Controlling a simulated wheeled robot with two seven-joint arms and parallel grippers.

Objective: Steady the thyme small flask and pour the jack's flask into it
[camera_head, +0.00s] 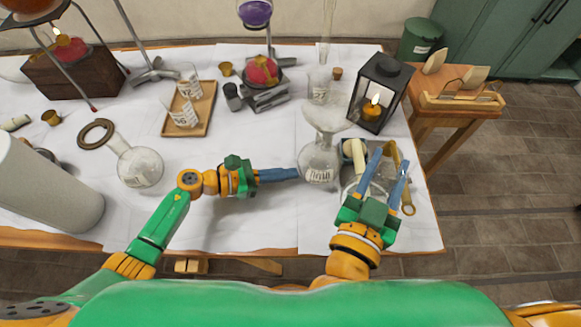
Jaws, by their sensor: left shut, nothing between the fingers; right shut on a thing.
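A clear round-bodied flask (321,166) with a white label stands upright near the table's front right; its label is too small to read. My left gripper (297,173) is shut and empty, with its fingertips close against the flask's left side; I cannot tell if they touch. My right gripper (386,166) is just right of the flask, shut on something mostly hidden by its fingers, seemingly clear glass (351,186). I cannot tell which flask is the thyme one or the jack's.
A black lantern (382,92) with a lit candle stands behind my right gripper. A grey jack (265,98) bears a red round vessel (262,70). A wooden tray (203,121) holds small labelled beakers. Clear white tabletop lies behind my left gripper.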

